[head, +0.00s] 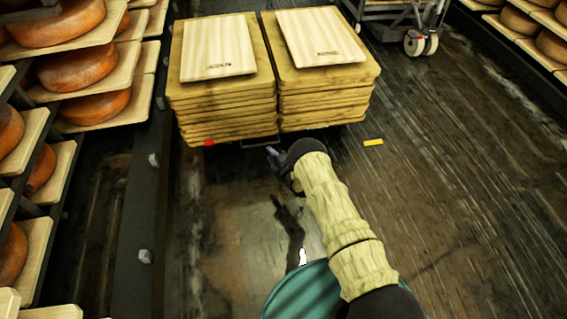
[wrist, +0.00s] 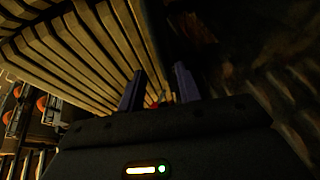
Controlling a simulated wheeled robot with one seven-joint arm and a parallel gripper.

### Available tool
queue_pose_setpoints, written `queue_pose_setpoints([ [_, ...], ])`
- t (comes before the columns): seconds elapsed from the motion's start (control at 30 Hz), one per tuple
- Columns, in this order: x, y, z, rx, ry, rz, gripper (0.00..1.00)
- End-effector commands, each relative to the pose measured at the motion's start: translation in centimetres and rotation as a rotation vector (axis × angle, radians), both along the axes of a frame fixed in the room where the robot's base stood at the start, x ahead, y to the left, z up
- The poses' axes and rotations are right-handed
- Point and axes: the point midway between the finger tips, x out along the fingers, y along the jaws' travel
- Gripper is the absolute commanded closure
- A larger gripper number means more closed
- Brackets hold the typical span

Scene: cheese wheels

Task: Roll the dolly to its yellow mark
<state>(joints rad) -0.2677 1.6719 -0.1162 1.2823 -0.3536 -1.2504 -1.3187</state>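The dolly (head: 253,145) is low and mostly hidden under two stacks of wooden boards; a thin dark bar shows at its front edge. The yellow mark (head: 373,142) is a short strip on the floor, to the right of the dolly's front right corner and apart from it. My gripper (head: 272,152) is just in front of the dolly's front edge, near its middle. In the wrist view its two dark fingers (wrist: 158,88) stand apart with a gap between them, and the board edges fill the upper left. I cannot tell whether the fingers touch the bar.
A small red patch (head: 209,143) shows at the dolly's front left. Racks of cheese wheels (head: 75,70) line the left, behind a dark rail (head: 143,200). Another rack (head: 530,40) stands at the right. A wheeled cart (head: 412,38) stands behind. The floor at right is clear.

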Motion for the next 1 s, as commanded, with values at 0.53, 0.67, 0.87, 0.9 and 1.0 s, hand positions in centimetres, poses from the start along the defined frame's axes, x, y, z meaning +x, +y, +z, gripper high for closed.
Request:
queue_pose_setpoints([
  [0.53, -6.9, -4.8, 1.6, -0.001, 0.001, -0.001, 0.66],
  [0.67, -7.0, -4.9, 1.5, 0.000, 0.000, -0.001, 0.66],
  [0.87, -7.0, -4.8, 1.5, 0.000, 0.000, -0.001, 0.66],
  [0.9, -7.0, -4.8, 1.5, 0.000, 0.000, -0.001, 0.66],
  [1.0, -7.0, -4.8, 1.5, 0.000, 0.000, -0.001, 0.66],
])
